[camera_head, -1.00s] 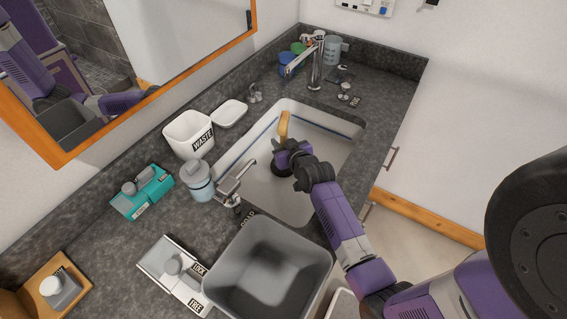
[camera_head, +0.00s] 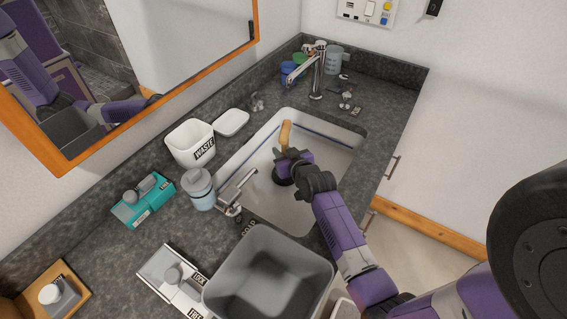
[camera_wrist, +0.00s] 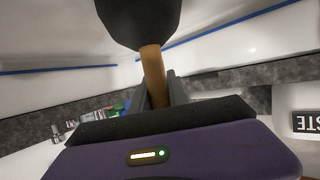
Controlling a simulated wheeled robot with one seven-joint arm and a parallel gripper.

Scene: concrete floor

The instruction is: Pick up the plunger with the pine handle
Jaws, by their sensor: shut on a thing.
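The plunger has a light wooden handle (camera_head: 285,135) and a dark rubber cup (camera_head: 283,176). It is in the white sink basin (camera_head: 325,165). My gripper (camera_head: 288,157) reaches into the basin and is shut on the plunger's handle. In the wrist view the handle (camera_wrist: 152,68) runs between the fingers, with the dark cup (camera_wrist: 140,20) at the top of the picture. My gripper hides part of the handle in the head view. I cannot tell whether the cup touches the basin floor.
A grey tub (camera_head: 262,243) is in front. Taps (camera_head: 318,70) and cups stand behind. A mirror hangs at left.

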